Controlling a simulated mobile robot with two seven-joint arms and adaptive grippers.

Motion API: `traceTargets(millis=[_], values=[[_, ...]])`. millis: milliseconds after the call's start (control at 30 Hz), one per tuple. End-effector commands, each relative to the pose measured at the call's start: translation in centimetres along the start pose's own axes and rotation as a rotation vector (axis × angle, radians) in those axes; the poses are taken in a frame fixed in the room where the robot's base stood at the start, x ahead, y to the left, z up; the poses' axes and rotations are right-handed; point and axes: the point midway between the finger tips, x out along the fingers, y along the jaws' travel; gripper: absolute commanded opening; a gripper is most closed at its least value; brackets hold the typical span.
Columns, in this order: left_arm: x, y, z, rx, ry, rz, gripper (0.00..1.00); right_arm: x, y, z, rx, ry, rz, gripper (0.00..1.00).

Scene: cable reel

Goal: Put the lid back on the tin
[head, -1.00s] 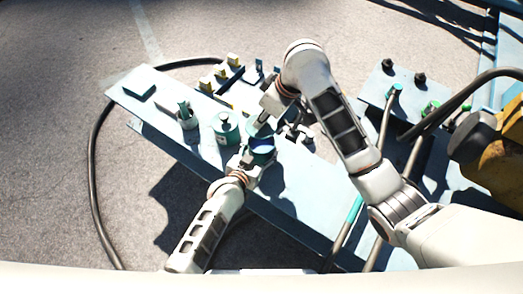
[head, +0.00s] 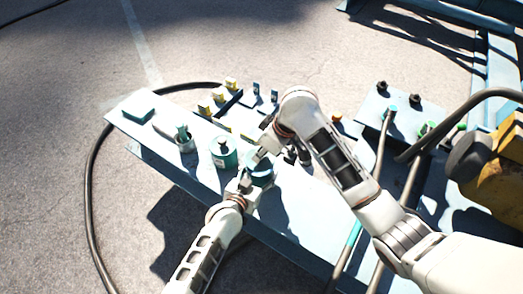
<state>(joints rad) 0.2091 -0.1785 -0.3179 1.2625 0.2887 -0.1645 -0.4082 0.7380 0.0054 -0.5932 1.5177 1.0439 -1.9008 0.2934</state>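A round blue-teal tin (head: 262,172) stands on the pale blue bench. Its top looks dark blue and is partly covered by my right gripper (head: 259,153), which points down at it from the upper right. A separate lid cannot be made out. My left gripper (head: 244,183) is at the tin's near left side, its fingertips against or very close to it. The fingers of both grippers are small and overlap the tin, so their opening is unclear.
A teal can with a dark knob (head: 223,153) stands just left of the tin, and a cup holding green-handled items (head: 185,141) is further left. Yellow-and-blue blocks (head: 220,98) lie behind. A flat teal block (head: 138,113) sits at the far left end of the bench (head: 165,160).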

Motion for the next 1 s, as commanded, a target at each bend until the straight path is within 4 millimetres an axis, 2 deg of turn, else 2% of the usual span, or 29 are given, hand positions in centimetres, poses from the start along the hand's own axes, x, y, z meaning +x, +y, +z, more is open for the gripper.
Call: traceTargets(millis=[233,567,1000], values=[[0.0,0.0,0.0,0.001,0.0,0.0,0.2,0.2,0.0,0.1,0.0,0.0,0.0,0.01],[0.0,0.0,0.0,0.001,0.0,0.0,0.2,1.6,0.0,0.6,0.0,0.0,0.0,0.01],[0.0,0.0,0.0,0.001,0.0,0.0,0.2,1.6,0.0,0.6,-0.001,0.001,0.001,0.01]])
